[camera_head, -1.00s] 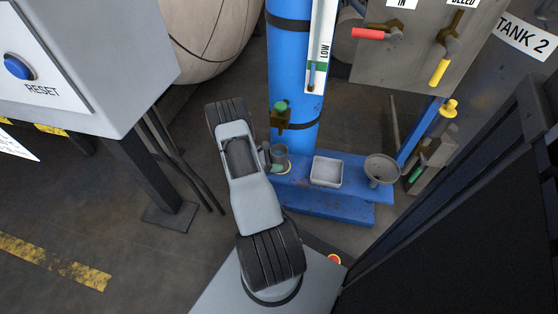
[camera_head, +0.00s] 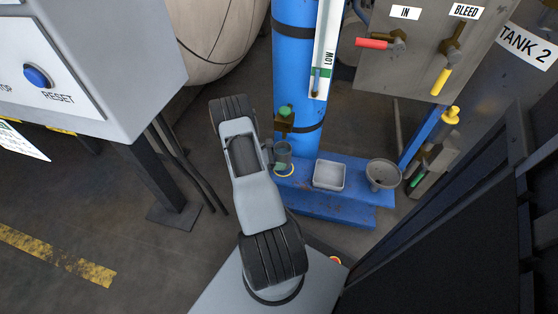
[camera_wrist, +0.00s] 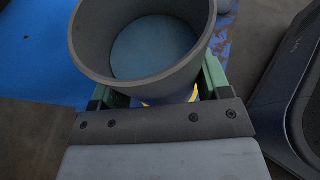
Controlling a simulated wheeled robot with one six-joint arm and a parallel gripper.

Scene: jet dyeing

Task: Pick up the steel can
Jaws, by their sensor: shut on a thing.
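The steel can (camera_head: 282,152) is a small grey open-topped cylinder just right of my arm in the head view, over the left end of the blue shelf and in front of the blue column. In the wrist view the can (camera_wrist: 85,45) is large, its round mouth open and its bluish inside bottom showing. My gripper (camera_wrist: 150,95) has a green finger on each side of the can and is shut on it. In the head view my gripper (camera_head: 270,158) is mostly hidden by my arm. I cannot tell if the can's base touches the shelf.
The blue shelf (camera_head: 335,197) also holds a square white tray (camera_head: 329,174) and a grey funnel (camera_head: 383,174). A brass valve with a green knob (camera_head: 285,111) is on the blue column (camera_head: 295,65) above the can. A grey RESET panel (camera_head: 95,60) stands left.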

